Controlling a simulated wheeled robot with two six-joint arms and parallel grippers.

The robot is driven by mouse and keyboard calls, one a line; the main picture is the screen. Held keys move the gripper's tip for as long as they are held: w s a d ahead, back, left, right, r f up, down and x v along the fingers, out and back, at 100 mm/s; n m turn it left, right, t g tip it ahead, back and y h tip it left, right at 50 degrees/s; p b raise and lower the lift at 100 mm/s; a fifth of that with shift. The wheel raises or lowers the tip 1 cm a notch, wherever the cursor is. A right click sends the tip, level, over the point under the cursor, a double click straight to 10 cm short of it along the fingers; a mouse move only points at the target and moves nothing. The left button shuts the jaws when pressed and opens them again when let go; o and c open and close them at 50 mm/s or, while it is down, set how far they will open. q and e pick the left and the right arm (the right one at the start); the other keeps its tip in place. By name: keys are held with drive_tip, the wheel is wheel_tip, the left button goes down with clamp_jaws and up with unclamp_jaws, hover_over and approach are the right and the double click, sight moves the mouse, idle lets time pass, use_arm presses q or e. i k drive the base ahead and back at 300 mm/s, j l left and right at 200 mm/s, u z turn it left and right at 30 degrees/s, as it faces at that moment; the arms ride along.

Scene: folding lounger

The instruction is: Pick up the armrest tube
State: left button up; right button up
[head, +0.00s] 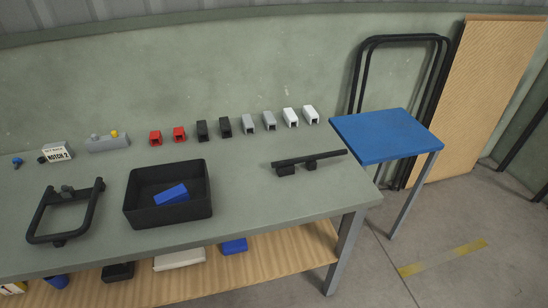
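A straight black tube (325,156) lies near the right end of the green-grey workbench (250,205). It rests across two small dark blocks (286,170), a little above the bench top. It looks like the armrest tube. A black bent tube frame (36,220) lies at the left of the bench, with a small grey fitting on its far side. Neither of my grippers is in view, and nothing touches the straight tube except the blocks.
A black bin (167,217) with a blue block (171,194) stands mid-bench. Red, black, grey and white square sleeves (248,123) line the back. A "NOTCH 2" sign (60,154) stands at left. A blue-topped side table (388,133) stands right, before black frames (362,75).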

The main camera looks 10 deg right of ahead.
sight(287, 167)
drive_tip(key=i+l+u, duration=0.1)
drive_tip(key=l+u, duration=0.3)
drive_tip(key=l, duration=0.75)
drive_tip(key=l+u, duration=0.35)
drive_tip(key=l, duration=0.8)
drive_tip(key=k, duration=0.05)
